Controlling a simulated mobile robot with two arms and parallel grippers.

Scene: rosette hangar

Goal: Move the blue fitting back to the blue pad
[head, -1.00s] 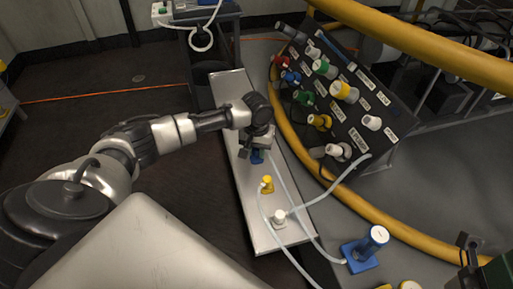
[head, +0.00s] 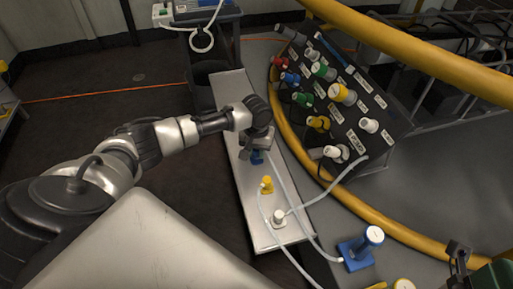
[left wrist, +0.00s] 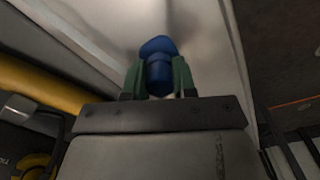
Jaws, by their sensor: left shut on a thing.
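My left gripper (head: 258,150) is low over the long pale metal shelf (head: 228,92), pointing down. It is shut on the blue fitting (head: 257,158), which shows partly below it. In the left wrist view the blue fitting (left wrist: 157,70) sits between the two green fingers. A pale hose runs from near the gripper toward the lower right. I cannot tell whether the fitting touches the shelf, and I cannot make out a separate blue pad under it.
A yellow fitting (head: 267,184) and a white fitting (head: 279,218) stand nearer on the shelf, with hoses. A blue block with a cylinder (head: 366,243) is at the lower right. A black panel (head: 345,110) with several coloured connectors stands behind a yellow rail (head: 291,137).

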